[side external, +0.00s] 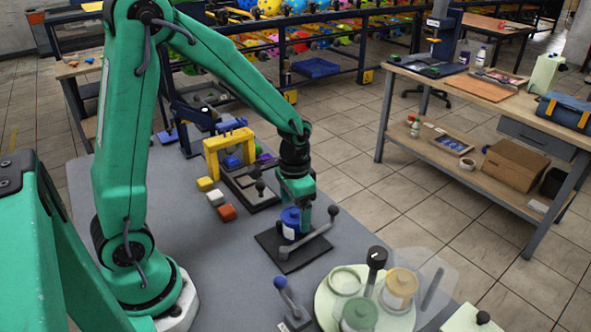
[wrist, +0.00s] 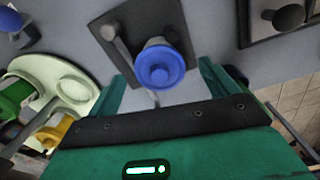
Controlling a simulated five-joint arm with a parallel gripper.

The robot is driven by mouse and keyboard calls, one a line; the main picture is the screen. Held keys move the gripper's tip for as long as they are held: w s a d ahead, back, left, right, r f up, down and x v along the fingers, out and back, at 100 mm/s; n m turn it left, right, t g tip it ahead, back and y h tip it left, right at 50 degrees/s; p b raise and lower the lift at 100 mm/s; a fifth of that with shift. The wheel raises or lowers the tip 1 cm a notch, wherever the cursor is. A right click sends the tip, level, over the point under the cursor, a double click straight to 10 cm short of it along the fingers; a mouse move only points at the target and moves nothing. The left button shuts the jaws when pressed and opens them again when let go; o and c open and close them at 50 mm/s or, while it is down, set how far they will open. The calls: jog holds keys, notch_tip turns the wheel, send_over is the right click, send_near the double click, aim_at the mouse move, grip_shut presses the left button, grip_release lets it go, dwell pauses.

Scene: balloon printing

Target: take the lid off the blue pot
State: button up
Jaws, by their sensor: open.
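The blue pot (side external: 290,231) stands upright on a dark square plate (side external: 272,245) on the grey table. Its blue lid (wrist: 160,66), with a round knob in the middle, is on the pot and faces the wrist camera. My gripper (side external: 297,208) points down over the pot in the side view. In the wrist view my gripper (wrist: 165,72) is open, with one green finger to each side of the lid. I see a gap between each finger and the lid there. The side view does not show clearly how far the fingers reach down beside the lid.
A lever with a dark ball (side external: 333,211) stands close to the pot on the right. A round pale green tray (side external: 325,313) with cream, yellow and green pots is at the front right. A yellow frame (side external: 229,150) and small blocks (side external: 227,212) lie further back.

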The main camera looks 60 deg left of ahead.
aim_at(295, 212)
jog(key=c, duration=1.1)
jog(key=shift+o, duration=0.2)
jog(key=shift+r, duration=0.15)
jog(key=shift+r, duration=0.5)
notch_tip(295, 212, up, 3)
jog(key=shift+d+r, duration=0.1)
jog(key=s+d+r, duration=0.5)
jog(key=d+r, duration=0.1)
jog(key=d, duration=0.4)
jog(key=shift+s+r, duration=0.3)
jog(key=shift+s, duration=0.05)
